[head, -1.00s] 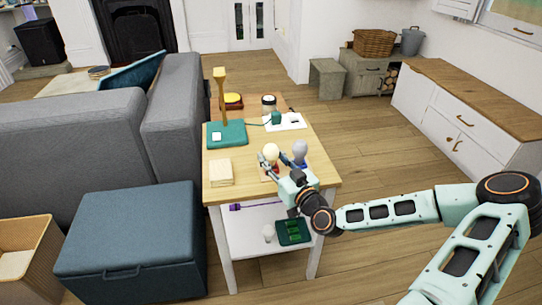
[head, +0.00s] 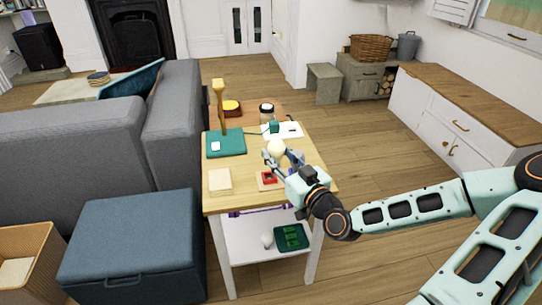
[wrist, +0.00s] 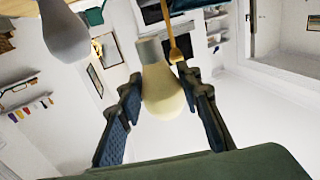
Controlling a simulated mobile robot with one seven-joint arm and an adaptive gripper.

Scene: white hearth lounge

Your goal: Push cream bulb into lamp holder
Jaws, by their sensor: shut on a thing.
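The cream bulb (head: 277,148) is between the fingers of my gripper (head: 280,162), raised above the side table. In the wrist view my gripper (wrist: 160,84) is shut on the cream glass of the bulb (wrist: 163,95), and its grey base points away from the palm. A yellow post lamp (head: 223,105) stands on a teal base (head: 226,147) at the table's left; I cannot make out the socket. A small teal block (head: 274,127) on a cable sits on the table behind the bulb.
A grey bulb (wrist: 65,30) shows close by in the wrist view. A cream block (head: 220,181) lies front left.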

